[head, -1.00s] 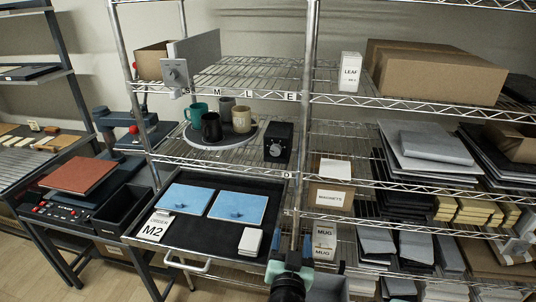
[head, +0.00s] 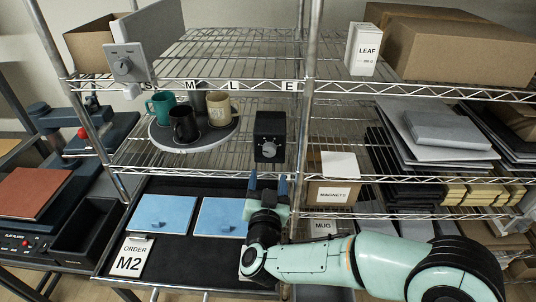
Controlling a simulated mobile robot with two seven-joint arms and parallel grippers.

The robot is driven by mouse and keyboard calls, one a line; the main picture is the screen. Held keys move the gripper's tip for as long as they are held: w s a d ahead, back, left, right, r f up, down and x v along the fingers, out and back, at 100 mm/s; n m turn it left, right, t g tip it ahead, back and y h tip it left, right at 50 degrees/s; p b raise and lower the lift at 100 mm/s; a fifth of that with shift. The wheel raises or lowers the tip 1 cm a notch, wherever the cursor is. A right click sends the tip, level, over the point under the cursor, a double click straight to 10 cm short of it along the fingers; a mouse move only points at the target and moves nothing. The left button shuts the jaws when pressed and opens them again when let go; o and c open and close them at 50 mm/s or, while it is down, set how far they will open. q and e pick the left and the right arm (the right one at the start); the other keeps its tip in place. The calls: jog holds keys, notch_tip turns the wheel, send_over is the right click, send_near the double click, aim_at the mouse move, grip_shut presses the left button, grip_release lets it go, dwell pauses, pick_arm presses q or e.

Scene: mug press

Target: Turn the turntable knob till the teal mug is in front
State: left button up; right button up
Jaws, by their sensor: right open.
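The turntable (head: 166,143) is a grey disc on the middle shelf, carrying several mugs. The teal mug (head: 160,104) stands at its left. A black mug (head: 184,125) stands at the front, a beige mug (head: 219,110) at the right, and a dark grey mug at the back, partly hidden. The knob (head: 268,149) is a light dial on a black box (head: 270,127) right of the turntable. My right gripper (head: 267,183) is open and empty, fingers pointing up, below and in front of the box, apart from the knob. My left gripper is out of view.
Below is a black tray with two blue panels (head: 163,214) and an order card (head: 131,257) reading M2. A shelf post (head: 305,100) stands right of the knob box. A press (head: 75,140) stands at the left.

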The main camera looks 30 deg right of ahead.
aim_at(269, 152)
jog(key=p+x, duration=0.1)
jog(key=x, duration=0.8)
jog(key=shift+w+d, duration=0.15)
jog(key=shift+w, duration=0.1)
jog(key=c, duration=1.1)
